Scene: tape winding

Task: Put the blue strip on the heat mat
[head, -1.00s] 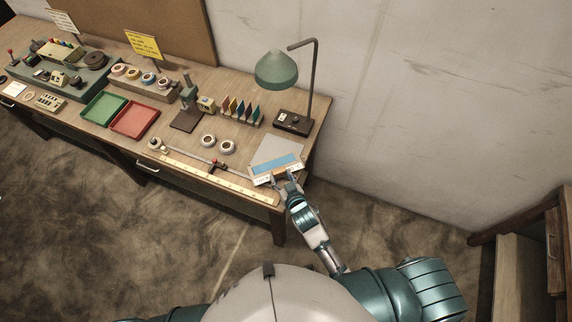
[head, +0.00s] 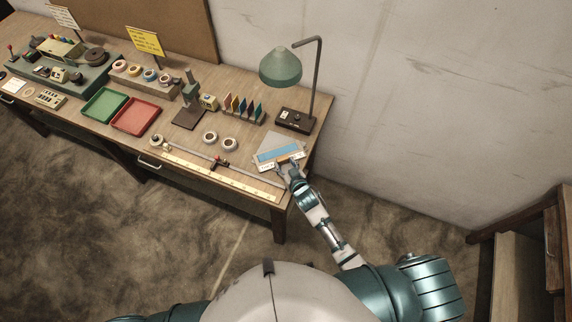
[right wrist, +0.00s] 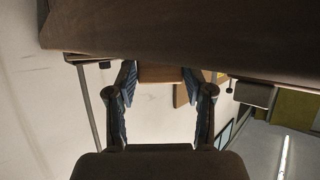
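The blue strip (head: 278,151) lies across a pale flat carrier (head: 264,166) at the right end of the bench in the head view. The carrier overlaps the near part of the grey heat mat (head: 286,138); I cannot tell whether it touches it. My right gripper (head: 289,167) is at the carrier's near edge. The strip is hidden in that view. My left gripper is not in view.
A green lamp (head: 281,67) on a dark base stands behind the mat. A ruler rail (head: 220,177) runs along the front edge, left of the carrier. Two tape rolls (head: 230,144) and coloured upright cards (head: 243,107) stand further left. The wall is at the right.

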